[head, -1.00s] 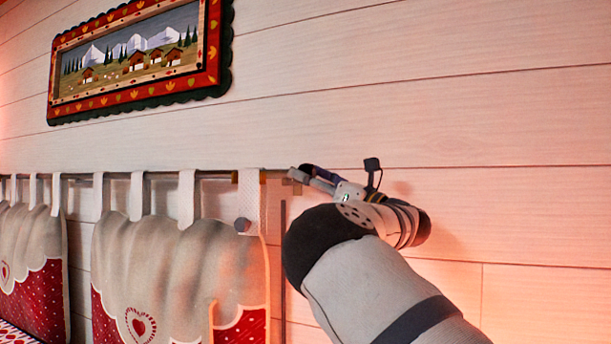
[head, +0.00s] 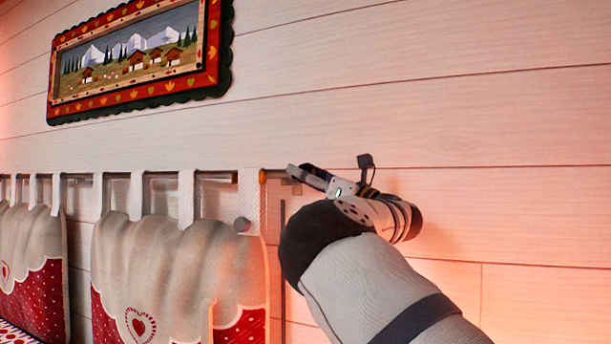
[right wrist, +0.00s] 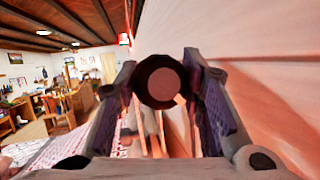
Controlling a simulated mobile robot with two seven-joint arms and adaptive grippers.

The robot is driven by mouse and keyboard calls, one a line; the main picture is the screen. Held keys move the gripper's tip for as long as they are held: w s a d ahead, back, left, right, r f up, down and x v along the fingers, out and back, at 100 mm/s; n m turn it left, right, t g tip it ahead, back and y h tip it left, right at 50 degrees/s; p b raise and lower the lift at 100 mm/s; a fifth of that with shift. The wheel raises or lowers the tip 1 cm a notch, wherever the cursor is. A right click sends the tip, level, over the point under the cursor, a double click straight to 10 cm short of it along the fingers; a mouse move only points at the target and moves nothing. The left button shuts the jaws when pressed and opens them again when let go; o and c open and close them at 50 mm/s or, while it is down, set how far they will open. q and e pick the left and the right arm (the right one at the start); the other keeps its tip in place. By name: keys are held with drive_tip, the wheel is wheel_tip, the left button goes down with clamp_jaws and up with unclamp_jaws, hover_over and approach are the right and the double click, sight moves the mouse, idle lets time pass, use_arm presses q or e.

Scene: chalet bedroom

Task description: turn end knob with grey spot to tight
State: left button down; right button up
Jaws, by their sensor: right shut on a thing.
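The end knob (right wrist: 160,84) shows in the right wrist view as a round disc with a dark rim and a dull pinkish-brown face. A small pale spot sits at the lower right of its face; its exact colour is hard to tell in the warm light. My right gripper (right wrist: 161,66) is shut on the knob, with one finger on each side. In the head view my right gripper (head: 297,174) is at the right end of the curtain rod (head: 220,177), and its fingers hide the knob there. My left gripper is in no view.
A cream and red cushion panel (head: 175,260) hangs by loops from the rod, close left of my gripper. The plank wall (head: 480,130) is right behind. A framed mountain picture (head: 140,60) hangs above left.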

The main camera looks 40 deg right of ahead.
drive_tip(key=m+g+h, duration=0.1)
drive_tip(key=m+h, duration=0.1)
drive_tip(key=m, duration=0.2)
drive_tip(key=m+h, duration=0.2)
drive_tip(key=m, duration=0.2)
drive_tip(key=shift+g, duration=0.4)
drive_tip(key=m+g, duration=0.1)
drive_tip(key=m, duration=0.2)
drive_tip(key=m+g, duration=0.1)
drive_tip(key=m, duration=0.2)
drive_tip(key=shift+m+g, duration=0.3)
drive_tip(key=m+g, duration=0.2)
drive_tip(key=m, duration=0.2)
drive_tip(key=shift+m+g+y, duration=0.4)
drive_tip(key=m+g+y, duration=0.2)
drive_tip(key=m, duration=0.2)
drive_tip(key=shift+a, duration=0.1)
drive_tip(key=o, duration=1.2)
drive_tip(key=shift+c, duration=0.2)
